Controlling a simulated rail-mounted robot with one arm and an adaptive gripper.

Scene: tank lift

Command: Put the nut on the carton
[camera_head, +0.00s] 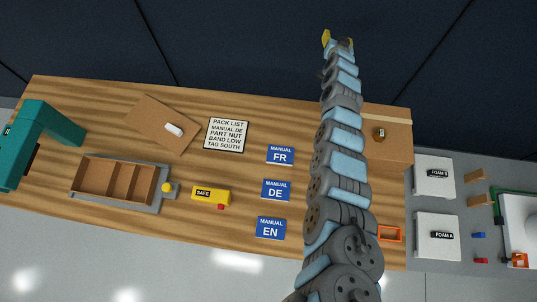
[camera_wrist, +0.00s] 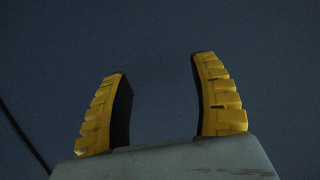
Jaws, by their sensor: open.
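A small brass-coloured piece (camera_head: 380,134), which looks like the nut, rests on top of the brown carton (camera_head: 397,152) at the right end of the wooden table in the head view. My gripper (camera_head: 338,39) is beyond the table's far edge, up and left of the carton in the picture and well apart from it. In the wrist view my gripper (camera_wrist: 160,68) is open, with nothing between its yellow fingers. Neither the nut nor the carton shows in the wrist view. My arm covers part of the table left of the carton.
The wooden table (camera_head: 300,118) holds blue manual cards, a pack list (camera_head: 226,135), a yellow SAFE block (camera_head: 210,196), a divided tray (camera_head: 118,161) and a teal machine (camera_head: 45,130). An orange bin (camera_head: 390,234) is near the right. White foam blocks (camera_head: 436,176) stand on the grey surface.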

